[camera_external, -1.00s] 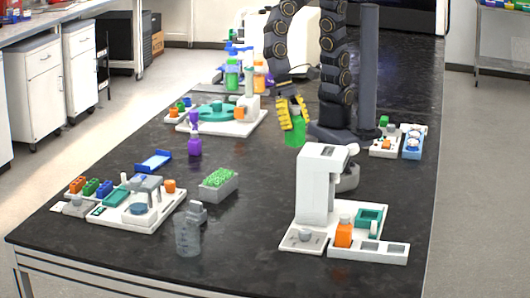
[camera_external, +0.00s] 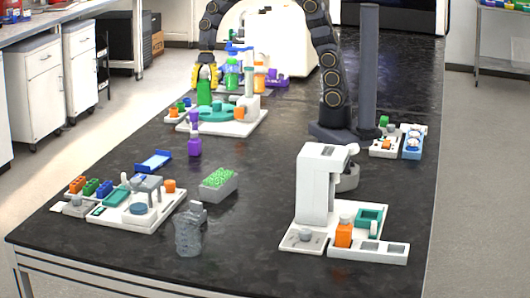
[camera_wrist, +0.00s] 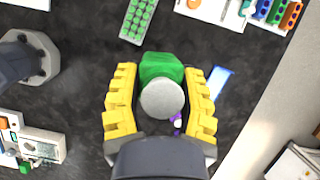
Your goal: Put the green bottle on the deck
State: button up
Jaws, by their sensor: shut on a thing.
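The green bottle (camera_external: 204,93) is between the yellow fingers of my gripper (camera_external: 204,77), upright and hanging below it. In the wrist view my gripper (camera_wrist: 161,104) has its fingers on both sides of the bottle's grey cap (camera_wrist: 162,98), with the green body (camera_wrist: 161,66) showing beyond it. In the external view the bottle overlaps the back left of a white station (camera_external: 243,130) with a teal disc. I cannot tell its height above the surface. Which surface is the deck is not clear from the pictures.
A purple bottle (camera_external: 195,143) stands in front of the white station. Behind are another green bottle (camera_external: 232,78) and an orange bottle (camera_external: 259,80) in a rack. A blue tray (camera_external: 154,161) and a grey rack with green tops (camera_external: 219,183) are nearer.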

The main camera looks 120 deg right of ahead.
jog(key=s+d+m, duration=0.2)
jog(key=s+d, duration=0.2)
jog(key=d, duration=0.3)
jog(key=shift+t, duration=0.3)
jog(key=f, duration=2.4)
jog(key=shift+w+a+f, duration=0.1)
jog(key=shift+a+f, duration=0.1)
jog(key=shift+a, duration=0.1)
jog(key=shift+f, duration=0.1)
jog(key=o, duration=1)
